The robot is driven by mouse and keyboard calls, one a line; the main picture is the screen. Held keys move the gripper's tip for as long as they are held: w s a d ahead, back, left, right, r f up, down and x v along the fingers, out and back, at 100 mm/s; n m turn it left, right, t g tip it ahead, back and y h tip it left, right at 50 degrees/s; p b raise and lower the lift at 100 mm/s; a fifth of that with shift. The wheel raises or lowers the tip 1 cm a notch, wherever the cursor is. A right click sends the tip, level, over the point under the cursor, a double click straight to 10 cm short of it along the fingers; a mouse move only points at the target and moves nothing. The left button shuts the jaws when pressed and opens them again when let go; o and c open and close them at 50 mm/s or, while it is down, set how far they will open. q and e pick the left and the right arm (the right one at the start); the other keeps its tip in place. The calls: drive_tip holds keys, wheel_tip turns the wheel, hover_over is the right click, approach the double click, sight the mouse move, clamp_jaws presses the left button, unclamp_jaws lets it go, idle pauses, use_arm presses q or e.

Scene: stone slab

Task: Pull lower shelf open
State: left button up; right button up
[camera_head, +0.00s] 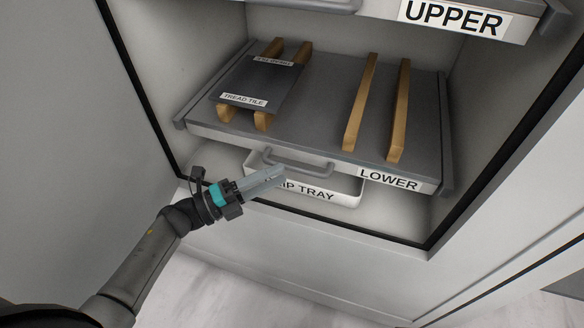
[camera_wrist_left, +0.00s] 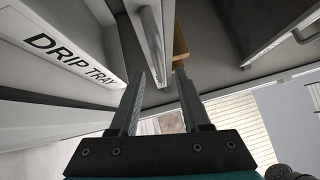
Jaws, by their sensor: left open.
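The lower shelf (camera_head: 330,125) is a dark grey sliding shelf with a light front edge and a LOWER label (camera_head: 388,180). Its grey bar handle (camera_head: 300,163) is on the front edge, left of the label. My left gripper (camera_head: 281,173) is open, its fingertips just in front of and below the handle in the head view. In the left wrist view the handle (camera_wrist_left: 150,42) lines up with the gap between the two fingertips (camera_wrist_left: 161,74); I cannot tell whether they touch it. My right gripper is not in view.
A white drip tray (camera_head: 340,196) sits under the lower shelf, partly hidden by my gripper. A dark tread tile (camera_head: 262,82) lies on two wooden bars; two more wooden bars (camera_head: 360,100) are at right. An upper shelf (camera_head: 400,8) is above. Cabinet walls flank both sides.

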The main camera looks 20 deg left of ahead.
sight(293, 167)
use_arm(q)
drive_tip(key=x, duration=0.4)
drive_tip(key=shift+w+d+b, duration=0.3)
clamp_jaws()
idle(1.2)
